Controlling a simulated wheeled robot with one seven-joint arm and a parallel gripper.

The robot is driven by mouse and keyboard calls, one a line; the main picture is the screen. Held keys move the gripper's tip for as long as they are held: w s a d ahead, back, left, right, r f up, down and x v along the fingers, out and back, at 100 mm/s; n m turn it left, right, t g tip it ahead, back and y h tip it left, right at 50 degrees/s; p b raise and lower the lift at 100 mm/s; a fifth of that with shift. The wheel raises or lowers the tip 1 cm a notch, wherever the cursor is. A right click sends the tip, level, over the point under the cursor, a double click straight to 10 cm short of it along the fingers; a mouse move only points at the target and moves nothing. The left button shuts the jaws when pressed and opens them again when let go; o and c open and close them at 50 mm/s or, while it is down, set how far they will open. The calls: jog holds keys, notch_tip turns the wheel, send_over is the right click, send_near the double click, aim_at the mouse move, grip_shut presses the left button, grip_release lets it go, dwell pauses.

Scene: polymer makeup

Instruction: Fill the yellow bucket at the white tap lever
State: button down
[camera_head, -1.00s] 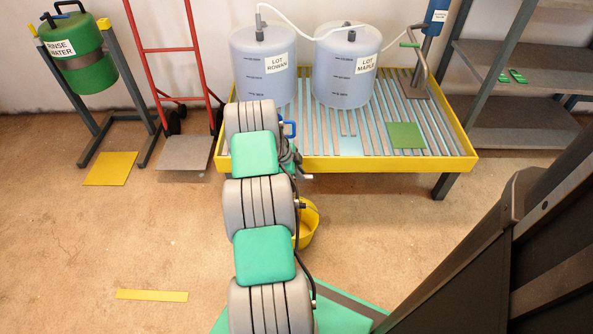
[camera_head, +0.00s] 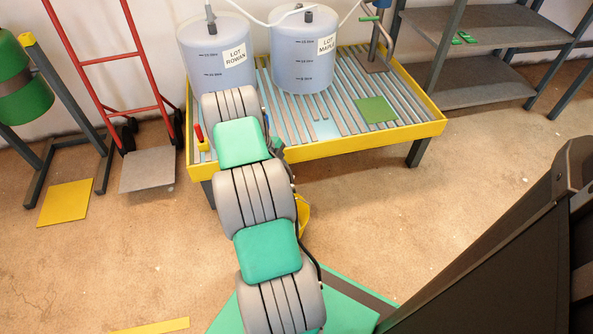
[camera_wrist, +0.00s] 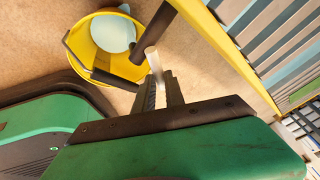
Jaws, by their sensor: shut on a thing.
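In the wrist view, the white tap lever (camera_wrist: 154,60) stands between the fingers of my gripper (camera_wrist: 160,88), which is shut on it. The yellow bucket (camera_wrist: 78,50) is below and to the left, with its open top towards the camera. A pale blue round patch shows in it; I cannot tell whether this is water. Dark bars cross in front of the bucket. In the head view only a strip of the yellow bucket (camera_head: 304,216) shows beside my arm, in front of the rack. My arm hides my gripper and the lever there.
A yellow-edged slatted rack (camera_head: 350,140) carries two pale blue drums, the left (camera_head: 212,60) and the right (camera_head: 300,62). A red hand truck (camera_head: 150,48) and a green drum (camera_head: 25,95) stand left. Grey shelves (camera_head: 480,80) stand right. Floor right of the bucket is clear.

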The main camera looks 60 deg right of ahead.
jog(key=shift+w+a+f, duration=0.1)
jog(key=shift+w+a, duration=0.1)
jog(key=shift+w, duration=0.2)
jog(key=c, duration=1.7)
grip_release()
jog(key=shift+w, duration=0.1)
jog(key=o, duration=0.3)
jog(key=shift+s+d, duration=0.1)
jog(key=shift+s, duration=0.15)
jog(key=p+v, duration=0.2)
jog(key=v, duration=0.5)
jog(key=shift+r, duration=0.4)
jog(key=shift+w, duration=0.2)
